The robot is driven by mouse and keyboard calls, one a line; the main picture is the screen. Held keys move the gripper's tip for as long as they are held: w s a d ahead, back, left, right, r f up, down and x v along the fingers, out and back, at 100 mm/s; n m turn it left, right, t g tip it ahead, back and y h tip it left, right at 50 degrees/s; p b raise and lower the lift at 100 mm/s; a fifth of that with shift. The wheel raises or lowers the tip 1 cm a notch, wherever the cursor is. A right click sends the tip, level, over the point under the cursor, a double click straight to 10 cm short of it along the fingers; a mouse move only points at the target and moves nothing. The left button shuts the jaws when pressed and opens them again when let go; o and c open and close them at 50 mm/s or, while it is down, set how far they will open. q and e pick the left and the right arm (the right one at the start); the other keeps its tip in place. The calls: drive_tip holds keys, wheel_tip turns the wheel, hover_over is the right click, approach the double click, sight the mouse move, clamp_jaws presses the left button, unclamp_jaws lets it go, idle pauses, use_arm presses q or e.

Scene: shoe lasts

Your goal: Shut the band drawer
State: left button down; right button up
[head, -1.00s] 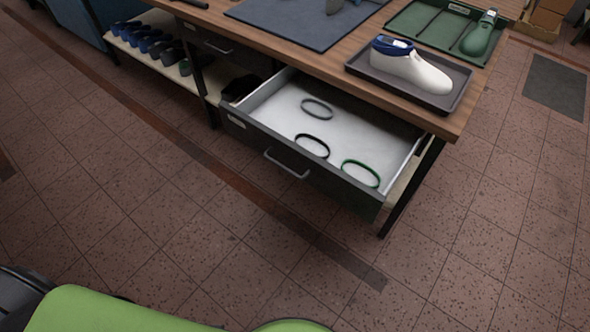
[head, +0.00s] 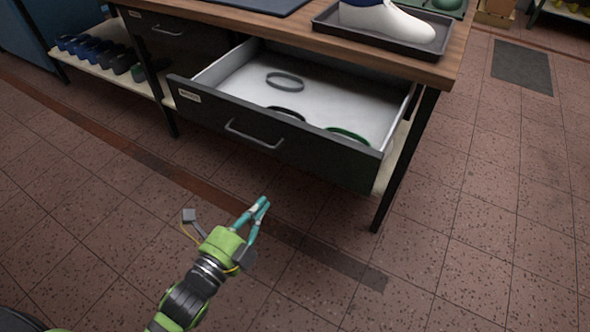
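The band drawer (head: 300,148) is pulled well out of the workbench, with a dark front and a bar handle (head: 253,136). Inside its white tray lie a grey band (head: 285,82), a black band (head: 287,112) and a green band (head: 349,134). My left gripper (head: 264,204) is in front of and below the drawer front, apart from it. Its teal fingers meet at the tips with nothing seen between them. My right gripper is not in view.
The wooden benchtop (head: 300,38) holds a tray (head: 385,36) with a white and blue shoe last. A closed drawer (head: 177,32) and a shelf (head: 98,68) of dark lasts are to the left. A bench leg (head: 403,160) stands right of the drawer. The floor in front is clear.

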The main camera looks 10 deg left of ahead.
sight(299, 154)
use_arm(q)
drive_tip(key=x, duration=1.3)
drive_tip(key=shift+w, duration=0.25)
drive_tip(key=shift+w+d, duration=0.1)
drive_tip(key=shift+w, duration=0.05)
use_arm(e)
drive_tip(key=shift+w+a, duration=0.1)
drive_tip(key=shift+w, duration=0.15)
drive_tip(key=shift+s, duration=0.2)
